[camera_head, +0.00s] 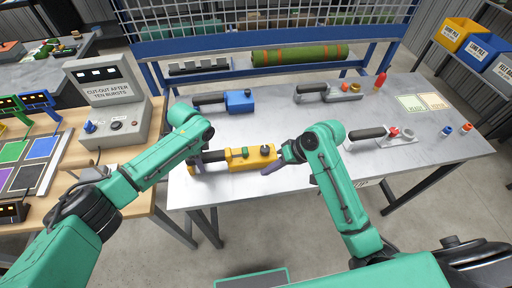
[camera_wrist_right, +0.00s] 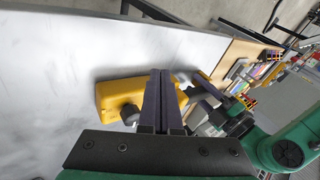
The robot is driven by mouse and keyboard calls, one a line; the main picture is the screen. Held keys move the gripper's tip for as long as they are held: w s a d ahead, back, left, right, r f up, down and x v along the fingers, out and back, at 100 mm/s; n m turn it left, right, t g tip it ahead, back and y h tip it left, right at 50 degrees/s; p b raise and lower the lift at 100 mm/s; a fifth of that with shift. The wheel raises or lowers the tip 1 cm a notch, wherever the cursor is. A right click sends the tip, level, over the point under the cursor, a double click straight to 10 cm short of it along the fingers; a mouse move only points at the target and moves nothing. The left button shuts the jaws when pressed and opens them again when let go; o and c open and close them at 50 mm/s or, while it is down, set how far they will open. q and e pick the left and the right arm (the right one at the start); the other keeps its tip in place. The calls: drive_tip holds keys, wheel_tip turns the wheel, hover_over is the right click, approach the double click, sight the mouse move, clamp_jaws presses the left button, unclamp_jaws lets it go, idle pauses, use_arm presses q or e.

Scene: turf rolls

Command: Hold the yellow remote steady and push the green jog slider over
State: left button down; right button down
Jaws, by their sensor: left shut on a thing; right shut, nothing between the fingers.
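The yellow remote (camera_head: 236,163) lies near the front edge of the grey table, its black handle (camera_head: 214,156) pointing left. The small green jog slider (camera_head: 245,152) is on its top, left of a dark knob (camera_head: 265,149). My left gripper (camera_head: 194,168) is shut on the remote's handle end. My right gripper (camera_head: 272,168) is shut and empty at the remote's right end; I cannot tell whether it touches. In the right wrist view its closed fingers (camera_wrist_right: 163,105) stand in front of the yellow remote (camera_wrist_right: 112,98), and the green slider is not visible there.
A blue remote (camera_head: 240,101) and grey ones (camera_head: 345,92) lie further back, another grey one (camera_head: 396,160) to the right. A grey control box (camera_head: 108,95) is at left. The table's middle is clear.

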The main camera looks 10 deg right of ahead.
sight(245, 152)
use_arm(q)
drive_tip(key=shift+f, duration=0.15)
use_arm(e)
drive_tip(key=w+d+r+t+h, duration=0.1)
drive_tip(key=w+d+r+t, duration=0.1)
drive_tip(key=w+r, duration=0.3)
drive_tip(key=shift+w+d+r+m+t, duration=0.25)
drive_tip(key=shift+r+t, duration=0.25)
drive_tip(key=shift+r, duration=0.45)
drive_tip(key=shift+a, duration=0.1)
drive_tip(key=x, duration=1)
drive_tip(key=shift+f, duration=0.15)
